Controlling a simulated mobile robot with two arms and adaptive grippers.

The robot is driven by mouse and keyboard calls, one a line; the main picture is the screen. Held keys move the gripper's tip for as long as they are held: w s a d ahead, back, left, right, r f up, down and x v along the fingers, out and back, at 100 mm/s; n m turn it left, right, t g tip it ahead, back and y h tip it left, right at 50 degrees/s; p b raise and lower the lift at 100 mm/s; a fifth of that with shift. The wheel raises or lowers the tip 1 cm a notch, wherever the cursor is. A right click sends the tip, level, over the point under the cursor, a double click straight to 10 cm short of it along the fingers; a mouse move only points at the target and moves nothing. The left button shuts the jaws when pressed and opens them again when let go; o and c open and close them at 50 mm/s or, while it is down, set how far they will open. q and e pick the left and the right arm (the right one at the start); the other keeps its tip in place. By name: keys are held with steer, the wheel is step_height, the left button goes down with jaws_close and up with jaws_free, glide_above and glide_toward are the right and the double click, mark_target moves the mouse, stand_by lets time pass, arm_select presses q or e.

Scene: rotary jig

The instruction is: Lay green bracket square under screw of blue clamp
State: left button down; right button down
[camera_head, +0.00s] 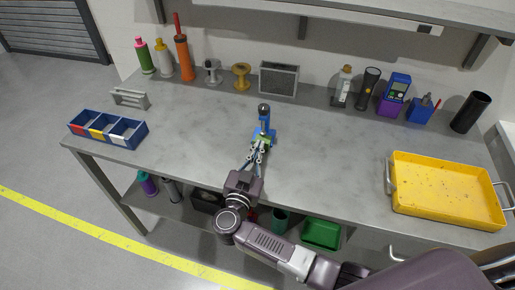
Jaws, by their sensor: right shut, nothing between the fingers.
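The blue clamp (265,124) stands upright on the grey bench near its middle, with a dark round top. A small green piece, which looks like the green bracket (263,141), shows low at the clamp's front, just beyond my fingertips. It is too small to tell whether it lies square or under the screw. My right gripper (256,149) reaches in from the front edge. Its fingers are shut and empty, close in front of the clamp and the green piece. Whether they touch the green piece cannot be told. My left gripper is not in view.
A yellow tray (447,211) sits at the right end of the bench (190,140). A blue bin with compartments (128,141) and a grey rack (130,91) are at the left. Bottles, spools and tools line the back. The bench beside the clamp is clear.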

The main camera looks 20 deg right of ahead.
steer(key=shift+p+v, duration=0.45)
steer(key=shift+v, duration=0.4)
steer(key=shift+s+a, duration=0.2)
steer(key=shift+s, duration=0.3)
steer(key=v, duration=1.1)
steer(key=shift+w, duration=0.1)
